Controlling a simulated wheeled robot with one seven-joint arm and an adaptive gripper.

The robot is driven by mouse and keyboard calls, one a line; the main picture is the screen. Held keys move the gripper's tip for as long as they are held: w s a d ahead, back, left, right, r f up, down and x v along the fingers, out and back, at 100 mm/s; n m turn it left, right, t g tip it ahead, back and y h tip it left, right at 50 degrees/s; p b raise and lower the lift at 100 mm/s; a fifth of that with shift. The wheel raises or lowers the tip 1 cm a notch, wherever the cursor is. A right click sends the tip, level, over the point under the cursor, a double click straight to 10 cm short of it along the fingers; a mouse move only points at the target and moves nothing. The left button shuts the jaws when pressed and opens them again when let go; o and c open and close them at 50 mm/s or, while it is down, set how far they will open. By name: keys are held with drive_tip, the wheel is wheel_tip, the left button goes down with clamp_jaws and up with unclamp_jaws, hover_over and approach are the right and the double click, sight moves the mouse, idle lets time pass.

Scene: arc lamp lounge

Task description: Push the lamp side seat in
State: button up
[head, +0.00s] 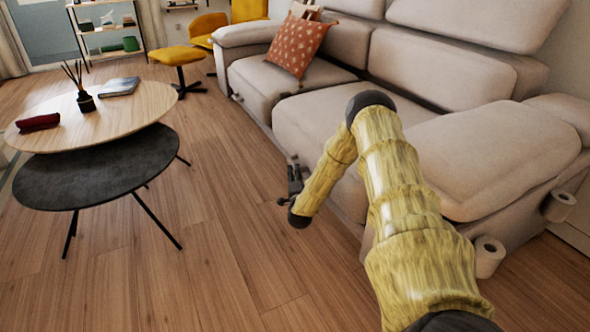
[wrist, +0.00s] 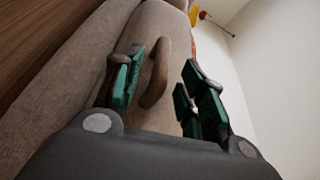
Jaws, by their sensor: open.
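The beige sofa (head: 262,85) runs along the right side of the head view. Its left seat (head: 285,82) has a rust patterned cushion (head: 297,42); the middle seat (head: 325,115) is bare. The near right seat (head: 490,155) is partly hidden by my arm. I cannot tell which seat is on the lamp side; no lamp is clear. My gripper (head: 293,178) is low by the front of the middle seat, fingers upward; contact is unclear. In the wrist view my gripper (wrist: 165,88) is open, with beige upholstery (wrist: 145,30) and a curved beige piece (wrist: 157,72) beyond the fingers.
A round wooden table (head: 140,108) and a lower dark table (head: 95,170) stand at left. A yellow footstool (head: 176,56) is farther back. Wooden floor (head: 225,200) between tables and sofa is clear.

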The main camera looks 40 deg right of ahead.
drive_tip(key=shift+v, duration=2.7)
